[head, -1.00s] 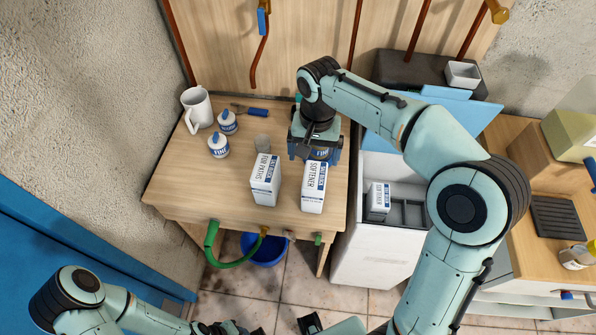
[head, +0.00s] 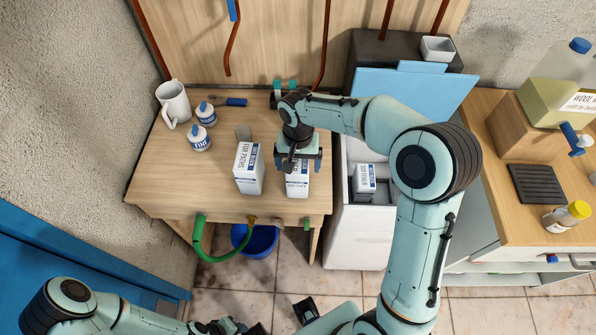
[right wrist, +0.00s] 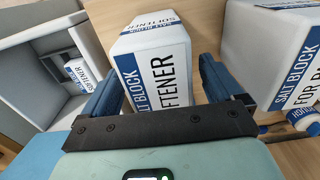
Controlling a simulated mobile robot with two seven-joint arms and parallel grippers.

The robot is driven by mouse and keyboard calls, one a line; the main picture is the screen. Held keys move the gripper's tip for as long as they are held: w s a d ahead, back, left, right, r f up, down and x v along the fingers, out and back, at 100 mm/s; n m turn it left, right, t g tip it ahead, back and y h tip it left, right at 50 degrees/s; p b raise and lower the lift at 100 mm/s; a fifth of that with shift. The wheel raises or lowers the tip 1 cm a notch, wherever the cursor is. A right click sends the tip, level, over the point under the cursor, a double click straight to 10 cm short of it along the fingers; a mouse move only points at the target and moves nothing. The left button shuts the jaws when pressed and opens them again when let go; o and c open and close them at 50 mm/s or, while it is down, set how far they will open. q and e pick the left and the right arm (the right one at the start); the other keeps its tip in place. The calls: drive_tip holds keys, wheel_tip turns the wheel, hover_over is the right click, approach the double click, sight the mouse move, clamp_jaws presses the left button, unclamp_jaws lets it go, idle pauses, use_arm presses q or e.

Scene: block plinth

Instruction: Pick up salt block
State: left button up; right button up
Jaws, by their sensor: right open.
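A white and blue salt block pack labelled SOFTENER (head: 297,188) stands at the table's front right. It also fills the middle of the right wrist view (right wrist: 158,68). My right gripper (head: 298,166) is open above it, with one finger on each side of the pack in the wrist view. I cannot tell whether the fingers touch it. A second pack, labelled FOR PATHS (head: 249,170), stands just left; its side shows SALT BLOCK in the wrist view (right wrist: 275,45). Another SOFTENER pack (head: 364,180) is in the white bin.
A white mug (head: 174,103), two small tins (head: 200,140) and a blue-handled tool (head: 233,102) are on the table's left and back. The white bin (head: 352,235) with dividers and a raised blue lid (head: 400,95) stands close right. The table's front left is clear.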

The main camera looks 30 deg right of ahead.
drive_tip(key=shift+f, duration=0.45)
drive_tip(key=c, duration=1)
drive_tip(key=shift+r, duration=0.1)
drive_tip(key=shift+r, duration=0.1)
